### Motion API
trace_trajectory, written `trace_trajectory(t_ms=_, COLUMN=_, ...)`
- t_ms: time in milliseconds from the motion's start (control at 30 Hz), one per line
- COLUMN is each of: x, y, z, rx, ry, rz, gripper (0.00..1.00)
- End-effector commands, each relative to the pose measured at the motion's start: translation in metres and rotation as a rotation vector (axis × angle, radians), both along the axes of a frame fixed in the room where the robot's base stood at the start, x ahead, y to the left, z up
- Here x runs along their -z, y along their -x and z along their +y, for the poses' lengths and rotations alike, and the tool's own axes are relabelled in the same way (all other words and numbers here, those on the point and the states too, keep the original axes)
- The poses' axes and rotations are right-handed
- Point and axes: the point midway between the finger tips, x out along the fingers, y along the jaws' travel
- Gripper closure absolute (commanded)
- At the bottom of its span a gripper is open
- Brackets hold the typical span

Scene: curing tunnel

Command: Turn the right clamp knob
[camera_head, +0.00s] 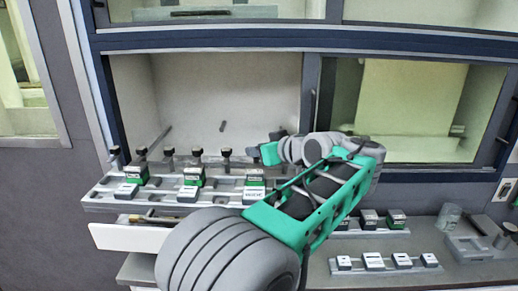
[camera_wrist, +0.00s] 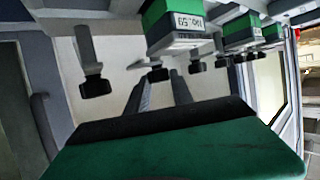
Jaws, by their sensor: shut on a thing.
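My gripper (camera_wrist: 161,78) reaches in from the right in the head view, its green and grey wrist bent over the right end of the clamp row. In the wrist view its two grey fingers run away from the green body, with a dark clamp knob (camera_wrist: 157,75) between their tips. I take the jaws as shut on it. In the head view the wrist partly covers this contact, so which knob it is cannot be read there. Another dark knob (camera_wrist: 95,86) hangs nearer in the wrist view. Several knobs, such as the far left one (camera_head: 114,151), stand along the fixture (camera_head: 105,196).
Green labelled blocks (camera_head: 194,177) sit along the fixture's front; one looms close in the wrist view (camera_wrist: 175,30). A pale drawer (camera_head: 130,238) stands open below. A lower shelf at right holds more blocks (camera_head: 368,219) and a clear cup (camera_head: 448,216). The window frame stands beside my arm.

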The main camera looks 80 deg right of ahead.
Motion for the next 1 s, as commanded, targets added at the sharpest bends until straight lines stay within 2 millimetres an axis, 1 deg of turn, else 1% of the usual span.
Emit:
trace_trajectory(t_ms=100, x=0.001, y=-0.001, z=0.0, rx=-0.002, ry=-0.003, rz=0.0, gripper=1.0)
trace_trajectory(t_ms=133, x=0.001, y=-0.001, z=0.001, rx=-0.002, ry=-0.003, rz=0.0, gripper=0.71)
trace_trajectory(t_ms=367, x=0.001, y=0.0, z=0.0, rx=-0.001, ry=-0.002, rz=0.0, gripper=0.52)
trace_trajectory(t_ms=400, x=0.001, y=0.0, z=0.0, rx=-0.001, ry=-0.002, rz=0.0, gripper=0.5)
trace_trajectory(t_ms=667, x=0.0, y=0.002, z=0.001, rx=0.001, ry=-0.001, rz=0.0, gripper=0.5)
trace_trajectory(t_ms=767, x=-0.005, y=0.011, z=0.008, rx=0.004, ry=0.0, rz=0.001, gripper=0.5)
trace_trajectory(t_ms=933, x=-0.018, y=0.037, z=0.03, rx=0.005, ry=0.001, rz=0.002, gripper=0.5)
trace_trajectory(t_ms=1000, x=-0.032, y=0.045, z=0.037, rx=0.004, ry=-0.003, rz=0.0, gripper=0.5)
